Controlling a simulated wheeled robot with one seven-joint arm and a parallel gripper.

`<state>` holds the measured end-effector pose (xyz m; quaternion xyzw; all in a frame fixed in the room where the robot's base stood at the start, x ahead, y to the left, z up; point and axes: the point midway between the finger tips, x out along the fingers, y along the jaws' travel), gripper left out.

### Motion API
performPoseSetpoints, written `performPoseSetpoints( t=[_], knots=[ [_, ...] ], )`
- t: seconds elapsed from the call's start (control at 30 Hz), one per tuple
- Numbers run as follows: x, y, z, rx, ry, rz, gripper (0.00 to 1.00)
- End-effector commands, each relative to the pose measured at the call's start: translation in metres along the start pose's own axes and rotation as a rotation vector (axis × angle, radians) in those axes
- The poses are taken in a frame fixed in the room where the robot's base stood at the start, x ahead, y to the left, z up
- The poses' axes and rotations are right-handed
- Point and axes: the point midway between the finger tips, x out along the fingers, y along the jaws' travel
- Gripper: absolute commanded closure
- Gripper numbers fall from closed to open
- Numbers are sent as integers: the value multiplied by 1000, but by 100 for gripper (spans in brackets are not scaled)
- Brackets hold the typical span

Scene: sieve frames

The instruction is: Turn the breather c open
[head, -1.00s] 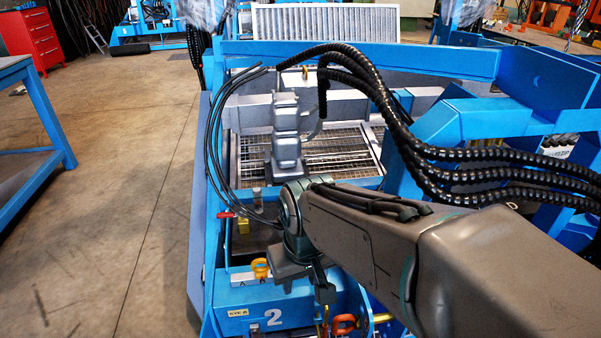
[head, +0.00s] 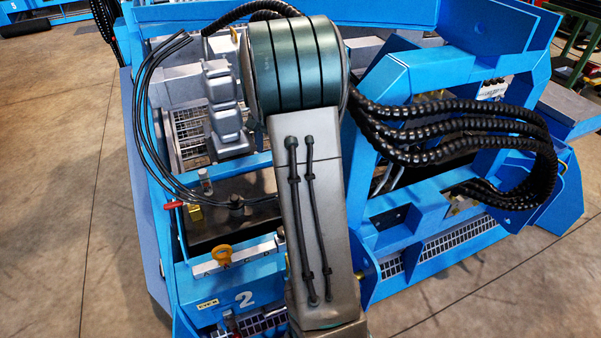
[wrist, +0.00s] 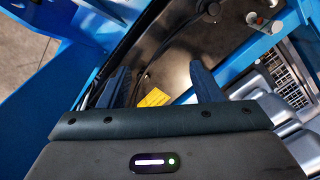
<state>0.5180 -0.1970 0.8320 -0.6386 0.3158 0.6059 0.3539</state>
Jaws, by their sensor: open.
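My gripper (wrist: 157,72) shows in the wrist view, with two blue-grey fingers apart and nothing between them. My arm covers the strip's right end. I cannot pick out breather c for certain, and its setting cannot be read. The gripper itself is not visible in the head view.
Thick black hoses (head: 450,150) loop at right. Thin black cables (head: 142,115) arc at left. Open floor (head: 60,200) lies left.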

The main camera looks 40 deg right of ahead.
Motion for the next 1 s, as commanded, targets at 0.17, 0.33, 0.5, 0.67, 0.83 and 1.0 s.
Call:
performPoseSetpoints(
  t=[0.17, 0.33, 0.5, 0.67, 0.83, 1.0],
  knots=[
    [42, 18, -76, 229, -5, 34, 41],
    [75, 38, -123, 386, -2, 57, 41],
    [94, 50, -146, 466, 2, 70, 41],
    [106, 53, -150, 484, 1, 73, 41],
    [134, 55, -149, 484, -2, 74, 41],
    [171, 58, -148, 483, -2, 75, 41]
  ],
)
